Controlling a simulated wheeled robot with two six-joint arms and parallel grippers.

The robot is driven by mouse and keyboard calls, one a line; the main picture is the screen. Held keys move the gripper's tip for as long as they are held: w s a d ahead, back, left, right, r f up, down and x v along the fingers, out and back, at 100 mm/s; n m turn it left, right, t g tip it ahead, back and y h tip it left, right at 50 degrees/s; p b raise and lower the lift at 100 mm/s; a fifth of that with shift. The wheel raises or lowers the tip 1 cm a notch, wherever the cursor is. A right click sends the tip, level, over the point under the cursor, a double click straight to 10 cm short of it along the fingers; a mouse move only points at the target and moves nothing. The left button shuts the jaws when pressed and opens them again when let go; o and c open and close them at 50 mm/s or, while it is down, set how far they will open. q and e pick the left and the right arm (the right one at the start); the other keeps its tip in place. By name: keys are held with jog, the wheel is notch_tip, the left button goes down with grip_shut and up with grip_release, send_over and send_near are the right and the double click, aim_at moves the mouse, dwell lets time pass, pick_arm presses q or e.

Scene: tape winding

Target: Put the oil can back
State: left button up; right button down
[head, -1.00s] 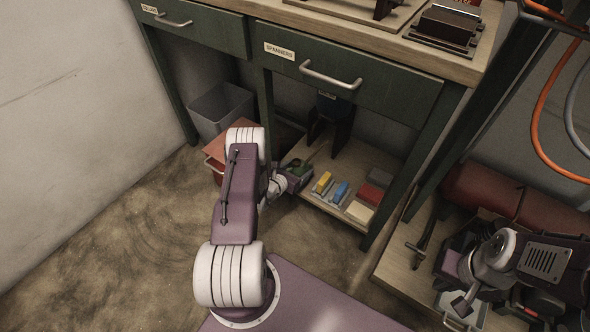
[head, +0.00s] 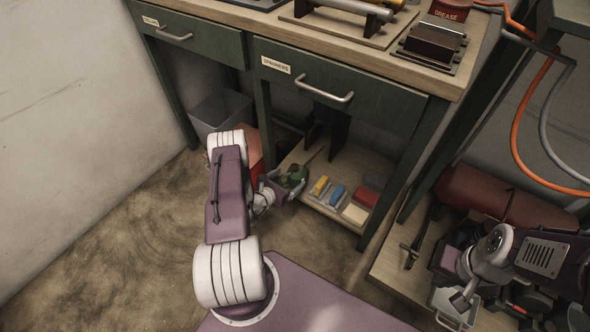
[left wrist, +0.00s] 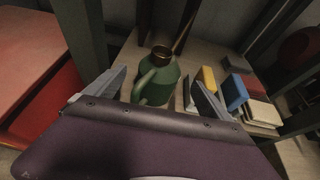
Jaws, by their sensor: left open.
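The green oil can (head: 294,174) stands at the left end of the low shelf under the bench. In the left wrist view the can (left wrist: 160,86) looks upright, with a brass-coloured collar on top and a handle toward me. My left gripper (head: 291,186) is open at the can. In the left wrist view its two fingers (left wrist: 158,98) lie to the left and right of the can's body, with a gap visible on the right. I cannot tell whether the left finger touches it. My right gripper (head: 461,303) is low at the right; its jaws are unclear.
Yellow and blue blocks (head: 337,194) and other boxes sit right of the can on the shelf (head: 322,208). A red cabinet (left wrist: 45,105) and bench leg are close on the left. A grey bin (head: 218,110) stands behind. Drawers overhang the shelf. A red cylinder (head: 490,195) lies at right.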

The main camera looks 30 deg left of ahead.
pick_arm(q)
jog(key=p+v, duration=0.2)
jog(key=v, duration=0.3)
jog(key=w+d+r+m+g+h, duration=0.2)
jog(key=d+r+m+h, duration=0.5)
jog(key=d, duration=0.4)
jog(key=s+d+r+m+g+h, duration=0.3)
jog(key=s+d+r+m+g, duration=0.6)
jog(key=d, duration=0.3)
jog(key=s+a+r+m+g+y, duration=0.2)
jog(key=s+m+g+y, duration=0.3)
jog(key=s+m, duration=0.5)
jog(key=w+a+r+m+t+y, duration=0.2)
jog(key=a+r+m+t+y, duration=0.1)
jog(key=m, duration=0.6)
jog(key=a+r+y, duration=0.1)
jog(key=y, duration=0.1)
jog(key=shift+a+t+y, duration=0.3)
jog(key=shift+a+t, duration=0.05)
jog(key=shift+t, duration=0.05)
pick_arm(e)
notch_tip(320, 180, up, 3)
jog(key=shift+f, duration=0.15)
